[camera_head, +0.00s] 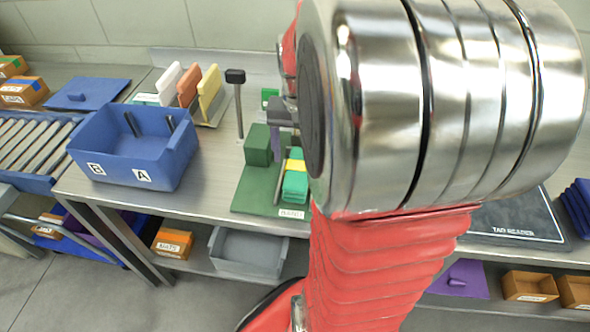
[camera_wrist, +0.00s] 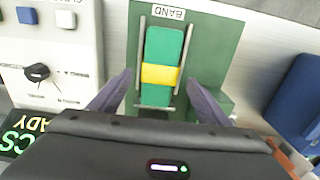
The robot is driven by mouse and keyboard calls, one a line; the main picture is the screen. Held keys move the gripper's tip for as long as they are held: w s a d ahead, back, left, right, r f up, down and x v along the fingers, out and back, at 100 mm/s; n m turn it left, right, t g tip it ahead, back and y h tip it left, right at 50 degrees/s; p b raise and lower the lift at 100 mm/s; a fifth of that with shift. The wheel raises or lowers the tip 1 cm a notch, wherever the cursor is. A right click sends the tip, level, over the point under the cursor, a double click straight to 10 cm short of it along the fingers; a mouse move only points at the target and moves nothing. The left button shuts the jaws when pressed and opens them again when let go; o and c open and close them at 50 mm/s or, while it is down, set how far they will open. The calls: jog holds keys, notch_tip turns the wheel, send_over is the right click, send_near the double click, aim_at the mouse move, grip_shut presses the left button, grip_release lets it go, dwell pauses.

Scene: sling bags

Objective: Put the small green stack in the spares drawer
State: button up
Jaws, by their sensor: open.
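A small green stack with a yellow band around its middle (camera_head: 295,187) lies in a dark green fixture (camera_head: 256,190) labelled BAND on the bench. In the wrist view the banded green stack (camera_wrist: 164,48) lies between two thin metal rails. In the head view my gripper (camera_head: 278,138) is partly hidden by my arm, above the back of the fixture. I cannot identify the spares drawer in either view.
A blue tote (camera_head: 140,145) marked A and B stands left on the bench. A post (camera_head: 238,105) and upright coloured boards (camera_head: 190,88) stand behind. A green block (camera_head: 258,145) stands on the fixture. A grey bin (camera_head: 246,253) sits below. The wrist view shows a knobbed white panel (camera_wrist: 60,50).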

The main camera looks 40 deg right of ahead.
aim_at(298, 165)
jog(key=shift+f, duration=2.6)
jog(key=shift+s, duration=0.1)
jog(key=shift+c, duration=0.3)
jog(key=c, duration=1.3)
notch_tip(298, 165, up, 10)
jog(key=shift+r, duration=0.1)
